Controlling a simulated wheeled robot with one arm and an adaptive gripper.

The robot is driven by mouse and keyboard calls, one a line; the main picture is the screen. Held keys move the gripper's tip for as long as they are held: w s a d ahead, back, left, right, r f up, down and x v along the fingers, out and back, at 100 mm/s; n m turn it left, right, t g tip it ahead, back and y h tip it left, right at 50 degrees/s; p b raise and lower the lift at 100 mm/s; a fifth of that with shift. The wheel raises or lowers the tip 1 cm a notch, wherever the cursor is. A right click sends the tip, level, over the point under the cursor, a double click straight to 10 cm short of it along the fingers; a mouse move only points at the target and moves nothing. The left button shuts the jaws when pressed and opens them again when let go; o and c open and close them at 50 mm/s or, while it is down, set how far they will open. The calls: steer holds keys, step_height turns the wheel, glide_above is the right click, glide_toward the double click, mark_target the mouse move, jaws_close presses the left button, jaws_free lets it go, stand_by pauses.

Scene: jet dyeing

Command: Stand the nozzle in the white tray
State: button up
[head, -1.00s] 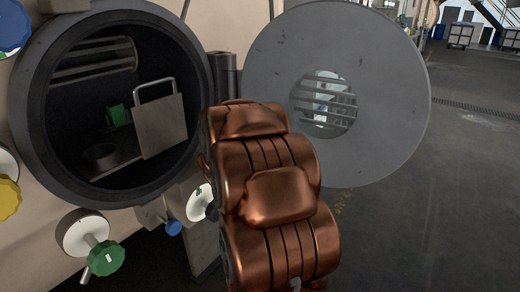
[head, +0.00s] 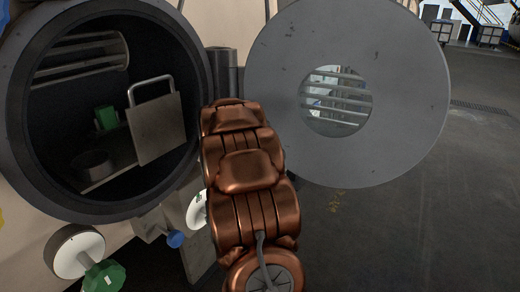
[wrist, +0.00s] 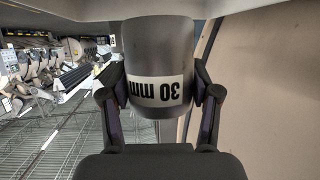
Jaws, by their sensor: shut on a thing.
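The nozzle (wrist: 158,55) is a grey cylinder with a white "30 mm" label, upside down in the wrist view. My gripper (wrist: 159,92) is shut on it, with one dark finger on each side. The nozzle's top end in the picture is cut by a pale edge across the frame. In the head view my copper arm hides the gripper and nozzle. I cannot make out the white tray for certain in either view.
A round open port (head: 190,130) at left holds a grey handled plate (head: 157,128), a green object (head: 106,118) and a dark ring (head: 92,165). Its round door (head: 410,100) stands open at right.

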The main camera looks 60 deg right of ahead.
steer(key=shift+f+b, duration=1.6)
steer(key=shift+b, duration=0.6)
steer(key=shift+f, duration=0.15)
steer(key=o, duration=1.5)
steer(key=shift+o, duration=0.2)
steer(key=shift+a+r, duration=0.1)
steer(key=shift+r, duration=0.1)
steer(key=p+v, duration=0.2)
steer(key=v, duration=1)
